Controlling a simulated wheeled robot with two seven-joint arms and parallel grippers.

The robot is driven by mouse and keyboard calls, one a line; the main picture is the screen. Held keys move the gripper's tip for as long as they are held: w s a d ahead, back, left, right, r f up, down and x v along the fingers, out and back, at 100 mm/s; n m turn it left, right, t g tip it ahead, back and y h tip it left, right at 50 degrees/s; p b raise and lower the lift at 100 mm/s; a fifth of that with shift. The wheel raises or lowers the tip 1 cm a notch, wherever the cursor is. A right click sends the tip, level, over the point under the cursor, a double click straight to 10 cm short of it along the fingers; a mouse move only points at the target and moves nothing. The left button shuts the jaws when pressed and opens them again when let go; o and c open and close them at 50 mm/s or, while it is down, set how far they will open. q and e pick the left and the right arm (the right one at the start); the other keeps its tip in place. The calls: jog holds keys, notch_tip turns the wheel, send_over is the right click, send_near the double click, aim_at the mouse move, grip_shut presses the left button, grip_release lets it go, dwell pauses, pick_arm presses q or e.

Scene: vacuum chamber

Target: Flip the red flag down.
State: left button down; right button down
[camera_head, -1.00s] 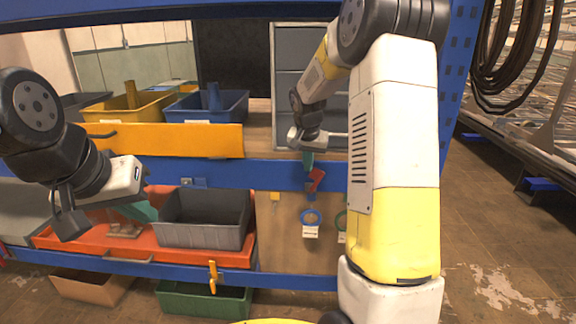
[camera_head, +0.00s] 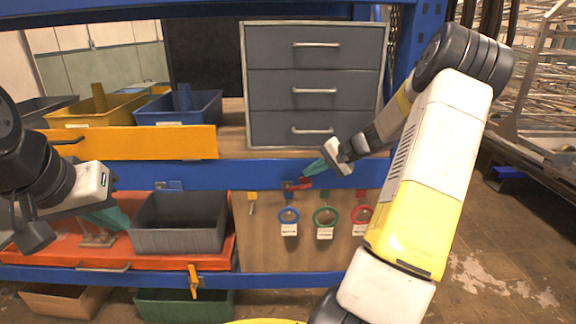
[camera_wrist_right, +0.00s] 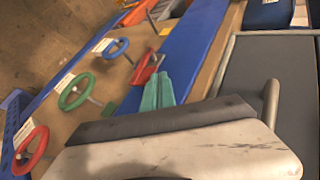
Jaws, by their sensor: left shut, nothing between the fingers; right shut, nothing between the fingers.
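The red flag (camera_head: 299,184) is a small red piece on the blue beam, above the board with the coloured rings. In the head view it lies roughly level. It also shows in the right wrist view (camera_wrist_right: 147,70), just past the fingertips. My right gripper (camera_head: 312,169) has teal fingers, shut and empty, just above and right of the flag. In the right wrist view its fingers (camera_wrist_right: 158,93) end very near the flag; I cannot tell whether they touch. My left gripper (camera_head: 112,219) is shut and empty, far left of the flag, over the orange shelf.
Blue (camera_head: 289,214), green (camera_head: 325,217) and red (camera_head: 361,215) rings stick out below the beam. A grey drawer cabinet (camera_head: 315,68) stands above. A grey bin (camera_head: 180,222) sits on the orange shelf (camera_head: 60,249). A blue post (camera_head: 426,20) is at the right.

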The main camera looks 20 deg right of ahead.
jog(key=shift+s+d+f+t+y, duration=0.15)
jog(key=shift+d+f+y, duration=0.1)
jog(key=shift+d+f, duration=0.25)
jog(key=shift+s+d+f+t+y, duration=0.15)
jog(key=shift+d+f+y, duration=0.1)
jog(key=shift+f, duration=0.3)
jog(key=shift+d+f, duration=0.1)
jog(key=s+d+r, duration=0.5)
jog(key=d+r, duration=0.1)
jog(key=r, duration=0.3)
jog(key=shift+s+d, duration=0.2)
jog(key=shift+s, duration=0.1)
